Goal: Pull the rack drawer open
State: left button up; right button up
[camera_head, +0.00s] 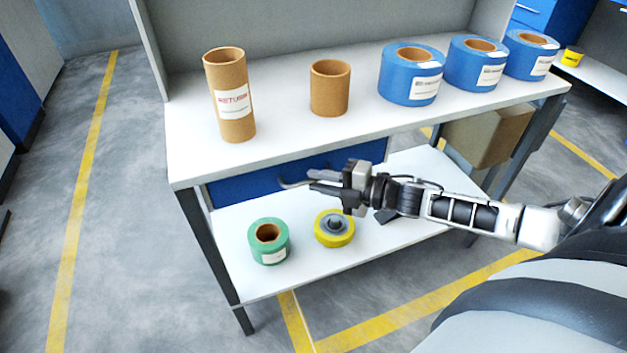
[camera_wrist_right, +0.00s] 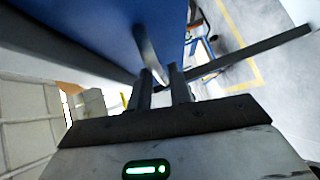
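The rack drawer (camera_head: 250,186) is a blue panel under the rack's white top, and its front looks about level with the rack's front edge. It also shows in the right wrist view (camera_wrist_right: 90,30). Its grey bar handle (camera_head: 291,185) sticks out toward my right gripper (camera_head: 314,181). In the right wrist view the handle (camera_wrist_right: 147,48) runs down to between the two dark fingertips, which stand close on both sides of it. I cannot tell whether they grip it. My left gripper is not in view.
On the rack's top (camera_head: 280,135) stand a tall cardboard tube (camera_head: 229,80), a short tube (camera_head: 330,90) and several blue coils (camera_head: 398,90). A green coil (camera_head: 262,250) and a yellow coil (camera_head: 322,238) lie on the lower shelf (camera_head: 300,275) below the drawer. A cardboard box (camera_head: 480,137) is at right.

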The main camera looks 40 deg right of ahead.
jog(key=shift+x, duration=0.9)
grip_shut()
jog(key=shift+a, duration=0.1)
